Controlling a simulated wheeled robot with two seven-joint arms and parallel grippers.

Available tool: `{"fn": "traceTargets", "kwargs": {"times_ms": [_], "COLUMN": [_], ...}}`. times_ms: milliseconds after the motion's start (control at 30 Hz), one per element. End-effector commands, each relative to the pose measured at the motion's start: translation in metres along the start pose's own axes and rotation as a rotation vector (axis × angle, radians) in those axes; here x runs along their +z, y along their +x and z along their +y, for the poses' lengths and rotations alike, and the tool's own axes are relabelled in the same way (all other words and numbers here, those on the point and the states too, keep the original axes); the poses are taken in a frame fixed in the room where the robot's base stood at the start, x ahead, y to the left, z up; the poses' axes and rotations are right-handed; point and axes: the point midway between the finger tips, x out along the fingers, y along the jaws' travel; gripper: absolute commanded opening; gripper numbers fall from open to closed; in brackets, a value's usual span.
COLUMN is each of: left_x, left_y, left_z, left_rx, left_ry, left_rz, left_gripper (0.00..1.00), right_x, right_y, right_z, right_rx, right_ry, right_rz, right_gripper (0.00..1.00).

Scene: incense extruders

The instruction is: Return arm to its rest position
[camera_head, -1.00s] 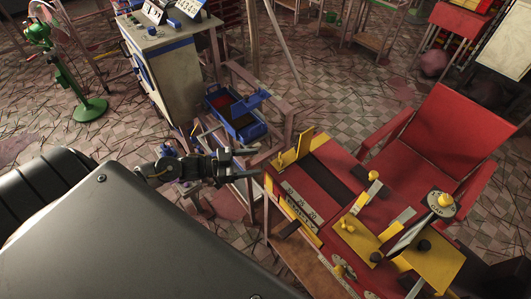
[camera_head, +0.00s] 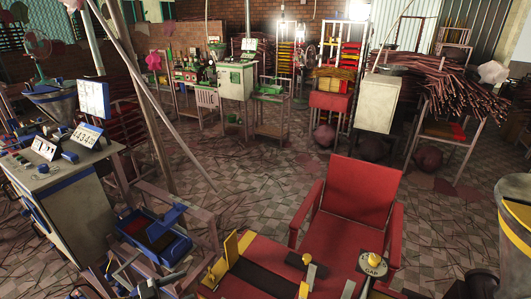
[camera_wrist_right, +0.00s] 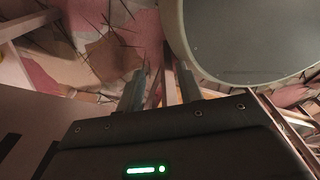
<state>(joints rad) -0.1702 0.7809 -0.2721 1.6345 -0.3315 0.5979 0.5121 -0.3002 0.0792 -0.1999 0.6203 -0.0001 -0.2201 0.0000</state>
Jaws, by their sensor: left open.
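My left gripper (camera_head: 165,279) is at the bottom left of the head view, partly cut off by the lower edge. It is open, and I see nothing between its fingers. It is in front of a blue tray (camera_head: 180,252) on a stand and left of the red and yellow machine (camera_head: 232,279). My right gripper (camera_wrist_right: 160,92) shows only in the right wrist view. Its two dark fingers stand apart with nothing held between them.
A red armchair (camera_head: 357,192) stands behind the machine. A control cabinet (camera_head: 75,205) is at left. A large round grey vessel (camera_wrist_right: 245,40) is close to the right fingers in the wrist view. Tiled floor with scattered sticks (camera_head: 255,190) lies open in the middle.

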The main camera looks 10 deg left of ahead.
Motion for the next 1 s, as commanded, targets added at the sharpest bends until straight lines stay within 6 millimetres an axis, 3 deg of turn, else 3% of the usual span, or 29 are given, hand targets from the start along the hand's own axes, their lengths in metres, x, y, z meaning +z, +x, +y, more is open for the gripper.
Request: {"fn": "traceTargets", "kwargs": {"times_ms": [200,433,567,1000], "left_x": [-0.004,-0.002,0.002,-0.001], "left_y": [0.043,0.071,0.071,0.07], "left_z": [0.0,0.0,-0.001,0.0], "left_rx": [0.001,0.001,0.036,0.039], "left_ry": [0.0,0.0,0.003,0.0], "left_rz": [0.003,0.001,0.0,0.001], "left_gripper": [0.64,0.64,0.64,0.64], "right_x": [-0.001,-0.002,-0.001,-0.001], "right_y": [-0.015,-0.021,-0.012,-0.015], "right_z": [0.0,0.001,0.0,0.001], "right_rx": [0.0,0.0,0.0,0.0], "right_ry": [0.0,0.0,0.0,0.0], "right_rz": [0.0,0.0,0.0,0.0], "right_gripper": [0.36,0.36,0.36,0.36]}}
